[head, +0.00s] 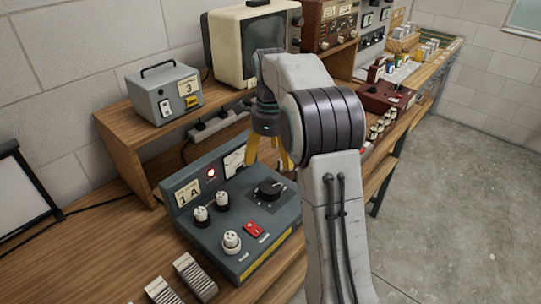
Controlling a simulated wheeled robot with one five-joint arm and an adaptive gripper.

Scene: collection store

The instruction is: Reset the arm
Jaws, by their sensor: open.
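My arm rises through the middle of the head view and bends over the bench. My gripper (268,158) points down with yellow fingers. It hangs above or behind the right rear part of a grey control box (197,243) marked "1 A". My arm link partly covers the fingers, and nothing is seen between them. The box has a black knob (270,188), white round parts, a red switch (254,229) and a lit lamp. I cannot tell the exact gap between the fingers and the box.
A wooden shelf (120,135) behind holds a grey box (165,98) marked "3" and a cream monitor (240,45). A dark red box (385,97) and small bottles stand farther along the bench. Ribbed blocks (195,278) lie at the front. The floor (450,210) at right is clear.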

